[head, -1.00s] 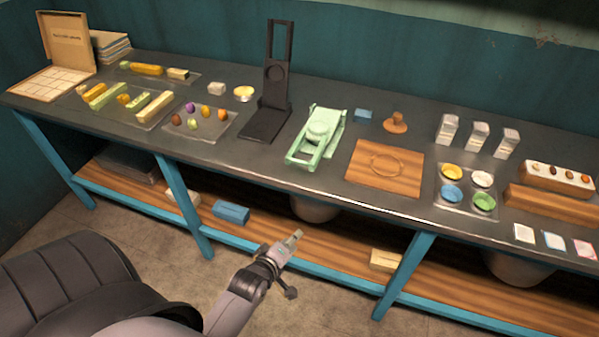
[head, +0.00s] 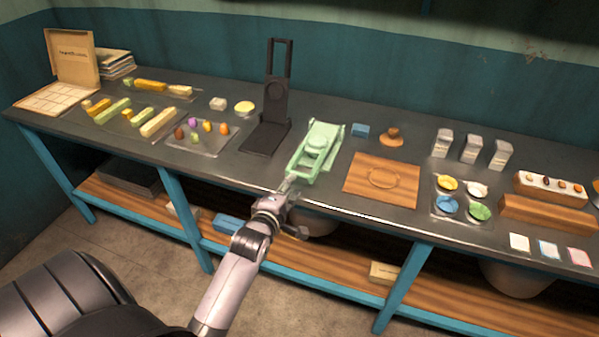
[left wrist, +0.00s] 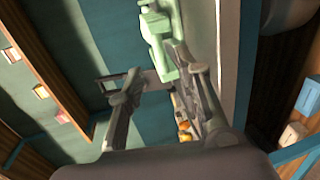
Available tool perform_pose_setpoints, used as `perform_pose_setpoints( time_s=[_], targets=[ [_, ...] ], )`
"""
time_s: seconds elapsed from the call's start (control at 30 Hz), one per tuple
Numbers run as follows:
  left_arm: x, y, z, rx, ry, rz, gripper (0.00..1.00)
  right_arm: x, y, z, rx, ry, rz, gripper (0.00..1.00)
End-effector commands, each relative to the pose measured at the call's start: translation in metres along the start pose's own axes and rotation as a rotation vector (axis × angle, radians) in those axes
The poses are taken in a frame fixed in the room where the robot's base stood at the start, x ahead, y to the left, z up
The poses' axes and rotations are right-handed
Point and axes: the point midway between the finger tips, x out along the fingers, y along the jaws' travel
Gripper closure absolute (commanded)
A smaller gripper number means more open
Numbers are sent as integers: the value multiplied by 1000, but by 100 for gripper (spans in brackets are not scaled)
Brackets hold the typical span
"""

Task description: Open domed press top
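The pale green press (head: 317,147) lies on the bench, with a round domed part in its middle. Its frame looks folded down rather than standing upright. My left gripper (head: 289,184) is at the bench's front edge, just below the press's near left end. Part of the green press (left wrist: 157,35) shows beyond the fingertips, close to the right finger. I cannot tell whether they touch. My right gripper is not in view.
A black press (head: 267,138) with an upright plate stands left of the green one. A wooden board (head: 365,198) lies to its right, with a small blue block (head: 360,130) and an orange-brown stamp (head: 391,138) behind. A tray (head: 199,147) of small coloured pieces is farther left.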

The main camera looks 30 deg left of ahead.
Motion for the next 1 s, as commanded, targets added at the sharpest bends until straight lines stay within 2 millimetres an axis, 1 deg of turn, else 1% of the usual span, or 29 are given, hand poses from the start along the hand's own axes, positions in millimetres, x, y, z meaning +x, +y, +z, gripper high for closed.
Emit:
perform_pose_setpoints(
  time_s=[0.03, 0.2, 0.3, 0.4, 0.6, 0.83, 0.87, 1.0],
  targets=[
    [11, 2, 0, 2, 0, 2, 68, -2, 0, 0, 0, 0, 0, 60],
    [42, 2, 0, 3, 0, 1, 68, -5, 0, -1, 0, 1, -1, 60],
    [56, 1, 0, 2, 0, 1, 68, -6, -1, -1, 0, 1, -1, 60],
    [66, 0, 0, 1, 0, 0, 68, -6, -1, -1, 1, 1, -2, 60],
    [74, 0, 0, 2, 0, 0, 68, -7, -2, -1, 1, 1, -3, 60],
    [75, 0, 0, 2, 0, 0, 68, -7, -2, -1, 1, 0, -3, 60],
    [75, 0, 0, 1, 0, 0, 69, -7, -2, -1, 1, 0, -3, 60],
    [75, 0, 0, 1, 0, 0, 78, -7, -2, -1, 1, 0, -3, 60]
  ],
)
